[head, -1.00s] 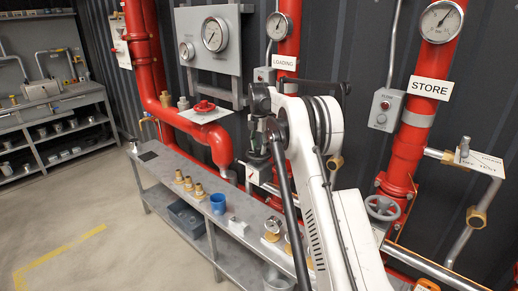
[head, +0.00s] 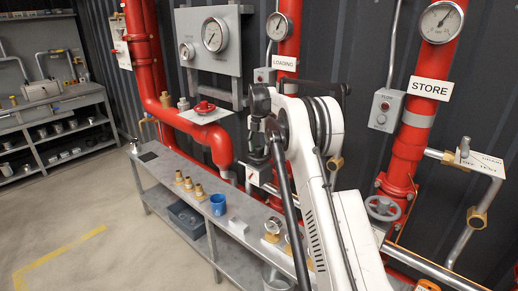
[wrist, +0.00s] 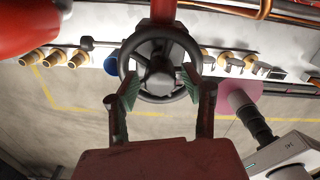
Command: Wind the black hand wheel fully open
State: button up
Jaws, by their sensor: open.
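The black hand wheel (wrist: 159,98) is in the middle of the wrist view, a dark rim with spokes and a round hub. A red pipe runs up behind it. My gripper (wrist: 159,87) is open, its two green-padded fingers at the left and right of the wheel. The fingertips overlap the lower sides of the rim in the picture; I cannot tell whether they touch it. In the head view my white arm reaches to the middle red pipe, and my arm's end hides the black wheel there.
A long grey bench (head: 160,178) with brass fittings (head: 188,184) and a blue cup (head: 218,204) runs below the pipes. A red hand wheel (head: 204,106) is to the left, a grey hand wheel (head: 383,208) to the right under the STORE sign (head: 427,87). Open floor lies at left.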

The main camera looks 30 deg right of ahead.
jog(key=m, duration=1.9)
jog(key=shift+b, duration=0.3)
jog(key=m, duration=0.4)
jog(key=shift+m, duration=0.4)
jog(key=shift+c, duration=0.5)
grip_shut()
jog(key=n, duration=0.5)
jog(key=shift+n, duration=1.6)
